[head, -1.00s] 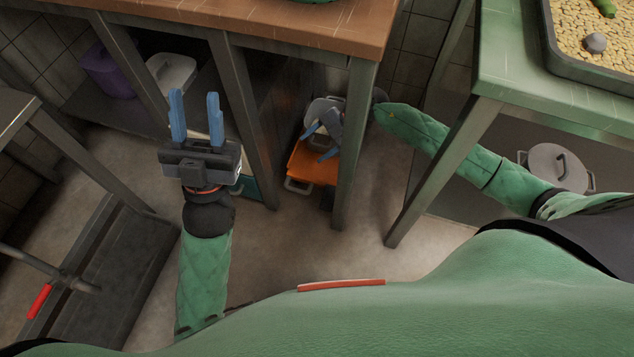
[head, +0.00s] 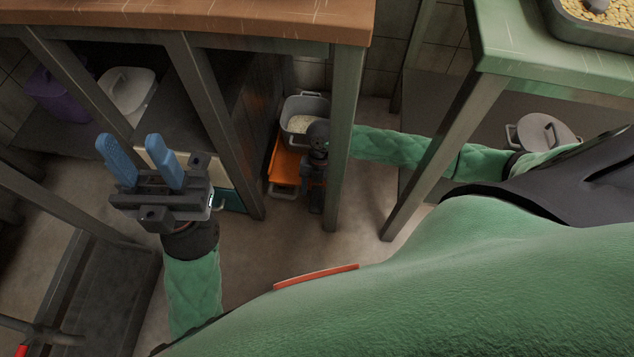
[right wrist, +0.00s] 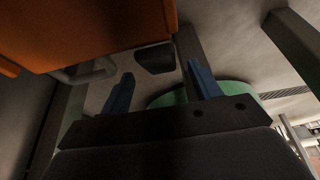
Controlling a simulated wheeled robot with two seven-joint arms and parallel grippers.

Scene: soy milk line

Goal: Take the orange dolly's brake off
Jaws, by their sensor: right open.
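The orange dolly (head: 285,163) stands on the floor under the brown-topped table, with a grey tub (head: 292,105) of pale contents on it. Its orange body (right wrist: 90,30) fills the upper left of the right wrist view. A dark pedal-like block (right wrist: 155,58), perhaps the brake, shows below the dolly's edge. My right gripper (right wrist: 157,72) is open and empty, with the block between its blue fingertips in the picture; I cannot tell whether they touch. In the head view the right wrist hides part of the dolly. My left gripper (head: 128,146) is open and empty, away from the dolly.
A table leg (head: 345,140) stands close to my right forearm. Another leg (head: 222,130) is left of the dolly. A lidded pot (head: 545,133) sits under the green table (head: 560,68). A white container (head: 127,90) and a purple one (head: 52,95) stand at left.

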